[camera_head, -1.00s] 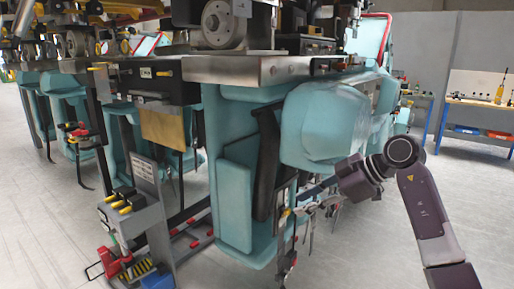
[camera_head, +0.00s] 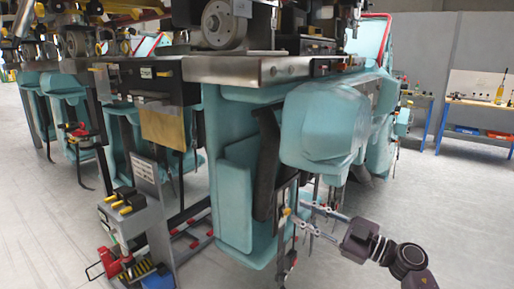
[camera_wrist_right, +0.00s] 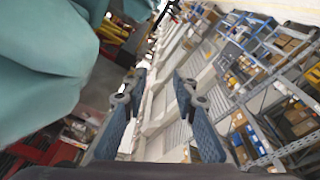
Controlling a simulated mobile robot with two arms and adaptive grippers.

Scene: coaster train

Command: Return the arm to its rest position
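My right gripper (camera_head: 308,215) is low in the centre right of the head view, with its arm coming in from the lower right. Its fingers point left, close to the lower side of the teal machine (camera_head: 237,185); whether they touch it I cannot tell. The right wrist view shows the gripper (camera_wrist_right: 160,88) with its two blue-padded fingers apart and nothing between them. My left gripper is not in view.
The teal machine with its metal worktop (camera_head: 245,68) fills the centre and left. A grey stand (camera_head: 148,190) with yellow and red parts is at the lower left. A workbench (camera_head: 480,104) stands at the far right. The floor on the right is clear.

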